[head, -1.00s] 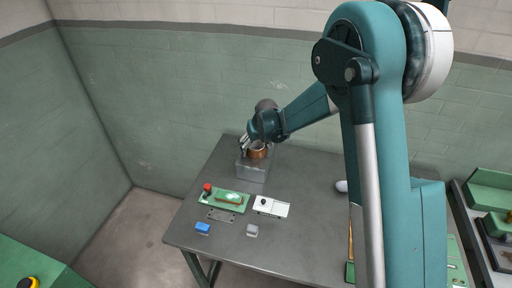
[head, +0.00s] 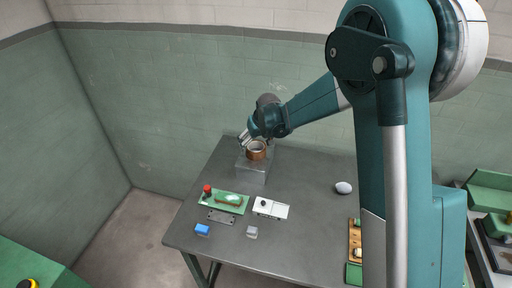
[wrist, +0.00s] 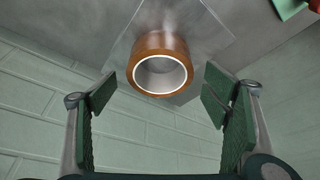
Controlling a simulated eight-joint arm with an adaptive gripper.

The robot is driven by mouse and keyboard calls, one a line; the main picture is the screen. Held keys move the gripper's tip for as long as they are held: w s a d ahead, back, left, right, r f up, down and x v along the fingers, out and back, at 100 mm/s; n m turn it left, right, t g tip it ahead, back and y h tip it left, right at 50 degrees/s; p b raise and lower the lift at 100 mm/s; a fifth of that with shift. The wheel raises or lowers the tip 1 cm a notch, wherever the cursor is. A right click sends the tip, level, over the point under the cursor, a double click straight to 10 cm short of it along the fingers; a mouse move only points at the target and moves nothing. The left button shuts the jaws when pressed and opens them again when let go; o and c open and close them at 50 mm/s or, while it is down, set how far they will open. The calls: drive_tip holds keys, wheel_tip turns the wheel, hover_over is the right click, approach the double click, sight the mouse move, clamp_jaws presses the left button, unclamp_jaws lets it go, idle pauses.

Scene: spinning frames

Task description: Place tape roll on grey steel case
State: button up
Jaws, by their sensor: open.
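The brown tape roll (head: 256,150) rests on top of the grey steel case (head: 251,172) at the back left of the table. In the wrist view the tape roll (wrist: 159,65) shows its pale inner ring, and the case top (wrist: 205,40) lies behind it. My gripper (head: 245,138) is just above and slightly left of the roll in the head view. In the wrist view my gripper (wrist: 160,98) is open, its two green-padded fingers apart from the roll on either side.
Nearer on the table (head: 300,215) are a green board with a red knob (head: 225,201), a white switch plate (head: 270,208), a dark metal plate (head: 221,217), a blue block (head: 202,229) and a grey block (head: 252,232). A pale oval object (head: 343,188) lies to the right.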

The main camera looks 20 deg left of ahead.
drive_tip(key=v, duration=0.8)
drive_tip(key=shift+r, duration=0.1)
idle(0.7)
drive_tip(key=shift+d, duration=0.1)
drive_tip(key=s+d+r+m+t, duration=0.1)
drive_tip(key=s+d+r, duration=0.4)
drive_tip(key=d, duration=0.4)
drive_tip(key=s+d+r+m, duration=0.1)
drive_tip(key=s+d+r, duration=0.5)
drive_tip(key=d, duration=0.3)
drive_tip(key=s+d+r+m+t, duration=0.1)
drive_tip(key=s+d+r, duration=0.4)
drive_tip(key=d, duration=0.4)
drive_tip(key=s+d+f+m+h, duration=0.1)
drive_tip(key=s+d+m, duration=0.1)
drive_tip(key=s+d, duration=0.6)
drive_tip(key=s+d+f+m+t+h, duration=0.1)
drive_tip(key=s+d+m, duration=0.1)
drive_tip(key=s+d, duration=0.7)
drive_tip(key=s, duration=0.7)
drive_tip(key=shift+d+t+h, duration=0.2)
drive_tip(key=shift+t+h, duration=0.1)
